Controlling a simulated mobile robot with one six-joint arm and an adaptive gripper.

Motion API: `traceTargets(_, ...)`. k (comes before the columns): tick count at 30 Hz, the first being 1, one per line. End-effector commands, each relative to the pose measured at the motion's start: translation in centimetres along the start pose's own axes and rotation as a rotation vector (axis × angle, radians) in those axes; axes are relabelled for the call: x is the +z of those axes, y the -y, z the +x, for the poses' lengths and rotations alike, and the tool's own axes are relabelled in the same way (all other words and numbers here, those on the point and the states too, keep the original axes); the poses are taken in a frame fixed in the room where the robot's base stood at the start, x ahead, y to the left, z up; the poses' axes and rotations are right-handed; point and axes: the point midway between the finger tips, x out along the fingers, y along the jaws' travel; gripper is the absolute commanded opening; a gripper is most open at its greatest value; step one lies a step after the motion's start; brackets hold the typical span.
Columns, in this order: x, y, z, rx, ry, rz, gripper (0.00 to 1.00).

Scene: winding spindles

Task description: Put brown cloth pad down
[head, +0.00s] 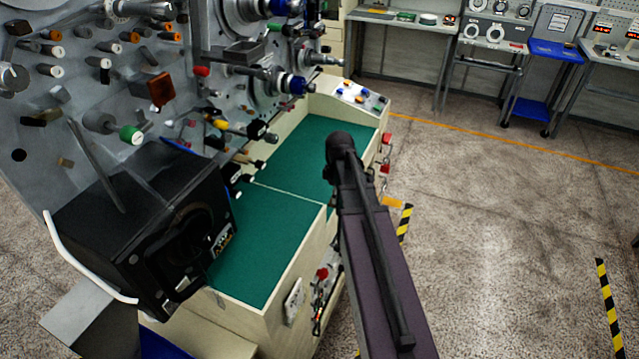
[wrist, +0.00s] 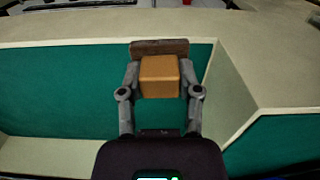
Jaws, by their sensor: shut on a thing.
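My gripper (wrist: 160,80) is shut on the brown cloth pad (wrist: 160,47) in the wrist view. A tan block sits between the two fingers, and a darker brown flat strip lies across its far end. The two look like one piece, but I cannot tell for sure. They show over the green-lined tray (wrist: 60,95), and the brown strip reaches near its far pale rim. I cannot tell the height above the tray or whether they touch it. In the head view my arm covers the gripper and the pad.
The green tray surface (head: 262,235) looks largely bare in the head view. A pale divider (head: 290,194) splits it. A black box-shaped unit (head: 150,230) stands at its left. A grey panel (head: 60,110) with many spindles rises behind. Open floor (head: 490,230) lies right.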

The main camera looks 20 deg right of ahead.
Motion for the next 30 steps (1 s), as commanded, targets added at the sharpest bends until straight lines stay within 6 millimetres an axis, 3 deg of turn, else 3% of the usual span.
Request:
traceTargets(3, -1.9, -2.1, 0.3, 0.0, 0.0, 0.0, 0.06)
traceTargets(12, -5.6, -5.6, 0.8, 0.0, 0.0, -0.001, 0.06)
traceTargets(30, -6.7, -6.4, 0.9, 0.0, 0.0, -0.001, 0.06)
